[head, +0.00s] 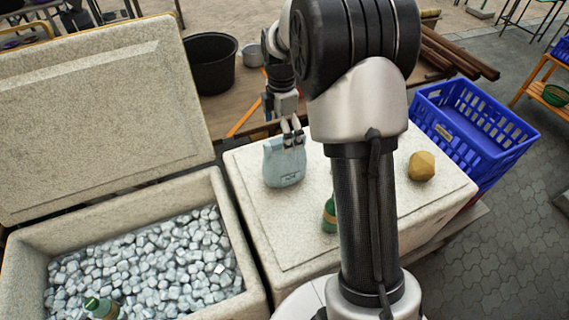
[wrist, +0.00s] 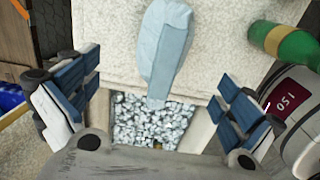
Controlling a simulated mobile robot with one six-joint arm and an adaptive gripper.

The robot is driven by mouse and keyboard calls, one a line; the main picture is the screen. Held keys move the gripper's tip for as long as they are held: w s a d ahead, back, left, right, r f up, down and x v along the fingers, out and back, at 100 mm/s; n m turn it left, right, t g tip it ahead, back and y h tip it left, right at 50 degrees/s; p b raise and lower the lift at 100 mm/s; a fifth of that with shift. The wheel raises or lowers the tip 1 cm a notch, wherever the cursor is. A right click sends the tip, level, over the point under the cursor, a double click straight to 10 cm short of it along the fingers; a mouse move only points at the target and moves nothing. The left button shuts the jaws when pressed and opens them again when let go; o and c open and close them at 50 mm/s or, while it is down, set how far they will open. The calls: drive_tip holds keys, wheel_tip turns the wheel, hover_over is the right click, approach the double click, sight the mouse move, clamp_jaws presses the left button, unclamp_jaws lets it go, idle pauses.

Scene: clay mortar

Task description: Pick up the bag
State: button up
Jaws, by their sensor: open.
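The bag (head: 284,164) is pale blue and stands upright on the closed cream box lid, left of my arm, in the head view. My gripper (head: 292,133) is at the bag's top edge in that view. In the wrist view the bag (wrist: 163,45) shows edge-on, between and beyond my two open blue-padded fingers (wrist: 152,95). Neither finger visibly presses on it, and there is space on both sides. Whether the fingers touch the bag's top cannot be told from the head view.
An open cooler (head: 240,292) full of ice, with a green bottle (head: 101,307), is at left. Another green bottle (head: 329,215) stands on the lid (head: 262,232), partly behind my arm. A yellowish lump (head: 421,166) is at right. A blue crate (head: 474,130) stands beyond.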

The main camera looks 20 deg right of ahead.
sight(285, 160)
wheel_tip(285, 160, down, 4)
drive_tip(key=shift+r, duration=0.25)
drive_tip(key=f, duration=0.3)
drive_tip(key=f+b, duration=0.1)
drive_tip(key=f, duration=0.1)
drive_tip(key=shift+s+d+f, duration=0.15)
drive_tip(key=shift+s+d, duration=0.15)
drive_tip(key=c, duration=1.9)
